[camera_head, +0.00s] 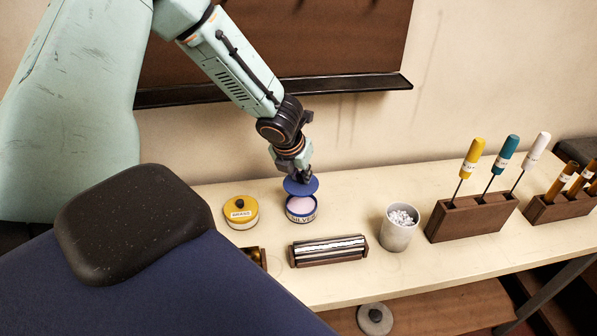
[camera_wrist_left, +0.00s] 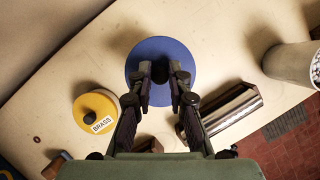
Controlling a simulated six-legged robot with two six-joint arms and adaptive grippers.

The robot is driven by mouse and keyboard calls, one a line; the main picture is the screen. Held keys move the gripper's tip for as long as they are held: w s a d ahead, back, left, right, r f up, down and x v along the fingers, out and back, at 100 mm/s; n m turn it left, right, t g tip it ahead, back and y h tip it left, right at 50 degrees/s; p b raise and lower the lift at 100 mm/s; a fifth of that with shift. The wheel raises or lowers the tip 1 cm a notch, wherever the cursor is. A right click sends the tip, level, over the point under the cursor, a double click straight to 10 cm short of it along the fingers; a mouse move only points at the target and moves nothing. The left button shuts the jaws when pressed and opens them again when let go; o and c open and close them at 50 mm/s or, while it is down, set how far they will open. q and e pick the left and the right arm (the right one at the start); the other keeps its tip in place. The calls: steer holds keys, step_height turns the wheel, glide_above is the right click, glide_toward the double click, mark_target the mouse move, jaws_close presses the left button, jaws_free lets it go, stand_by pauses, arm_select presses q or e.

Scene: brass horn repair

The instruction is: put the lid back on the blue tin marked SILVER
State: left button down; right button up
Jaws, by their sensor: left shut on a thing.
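The blue tin (camera_head: 301,214) marked SILVER stands open on the bench, with a pale pinkish filling showing inside. Its blue lid (camera_head: 300,185) is held just above the tin, roughly level and a little toward the back. My left gripper (camera_head: 305,176) is shut on the top of the lid. In the left wrist view the lid (camera_wrist_left: 161,50) is a round blue disc under my left gripper (camera_wrist_left: 160,75), and it hides the tin below. The knob of the lid is mostly covered by the fingers. My right gripper is not in view.
A yellow tin (camera_head: 241,214) marked BRASS, lid on, stands left of the blue tin. A dark wooden holder with metal rods (camera_head: 328,250) lies in front. A cup of white bits (camera_head: 399,228) and a screwdriver rack (camera_head: 471,215) stand to the right.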

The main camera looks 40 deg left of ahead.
mark_target(299, 187)
arm_select(q)
steer(key=shift+d+f+b, duration=0.15)
steer(key=shift+f+b, duration=0.4)
steer(key=shift+f, duration=0.15)
steer(key=shift+s+b+x, duration=0.2)
steer(key=shift+b+x, duration=0.9)
steer(key=shift+x, duration=0.1)
steer(key=shift+s+f+b, duration=0.25)
steer(key=shift+f+b, duration=0.8)
steer(key=shift+f, duration=0.1)
steer(key=shift+w+d+f, duration=0.1)
steer(key=shift+w+f, duration=0.05)
steer(key=shift+w, duration=0.1)
steer(key=shift+f, duration=0.15)
